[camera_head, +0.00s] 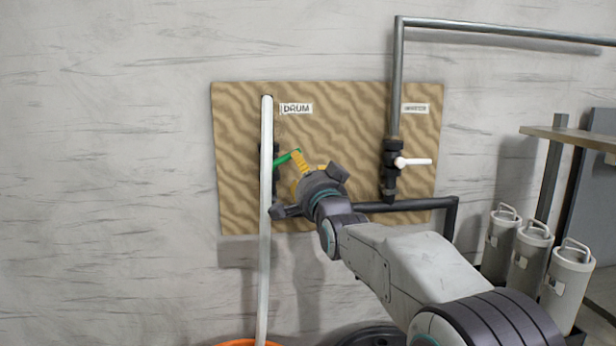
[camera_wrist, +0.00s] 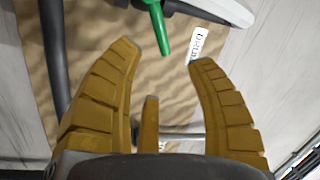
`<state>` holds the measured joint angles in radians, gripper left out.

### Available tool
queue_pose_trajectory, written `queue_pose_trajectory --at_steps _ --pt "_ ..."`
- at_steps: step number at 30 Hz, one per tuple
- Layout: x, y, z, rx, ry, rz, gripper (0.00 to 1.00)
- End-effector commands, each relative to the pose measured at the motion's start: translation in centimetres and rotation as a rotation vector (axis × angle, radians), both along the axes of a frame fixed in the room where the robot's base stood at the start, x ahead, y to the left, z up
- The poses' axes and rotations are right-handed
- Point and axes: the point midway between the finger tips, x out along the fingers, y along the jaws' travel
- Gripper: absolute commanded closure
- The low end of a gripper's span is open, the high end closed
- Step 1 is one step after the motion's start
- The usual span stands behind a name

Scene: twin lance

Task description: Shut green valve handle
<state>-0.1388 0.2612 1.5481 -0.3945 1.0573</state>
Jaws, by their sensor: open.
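The green valve handle (camera_head: 284,159) sticks out to the right from the dark valve on the left of the wooden board, below the DRUM label. In the wrist view the green handle (camera_wrist: 159,30) comes in from the top, its tip just beyond and between the fingertips. My gripper (camera_head: 297,160) is beside the handle in the head view, its yellow fingers hiding part of the board. In the wrist view my gripper (camera_wrist: 165,58) is open, with its fingers spread and nothing between them. Whether a finger touches the handle cannot be told.
A long white pole (camera_head: 265,220) stands upright in front of the left valve, close to my gripper. A second valve with a white handle (camera_head: 414,161) is on the board's right. Grey canisters (camera_head: 529,255) and a shelf (camera_head: 575,137) stand at the right. The wall's left side is clear.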

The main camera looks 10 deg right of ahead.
Motion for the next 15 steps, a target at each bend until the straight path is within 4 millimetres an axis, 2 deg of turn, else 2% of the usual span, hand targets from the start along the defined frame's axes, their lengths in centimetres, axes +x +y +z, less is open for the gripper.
queue_pose_trajectory --at_steps 6,15 --pt "-1.5 -0.2 -0.2 0.000 0.000 0.000 0.49" --pt "-2.1 -0.3 -0.3 0.000 -0.001 0.000 0.49"
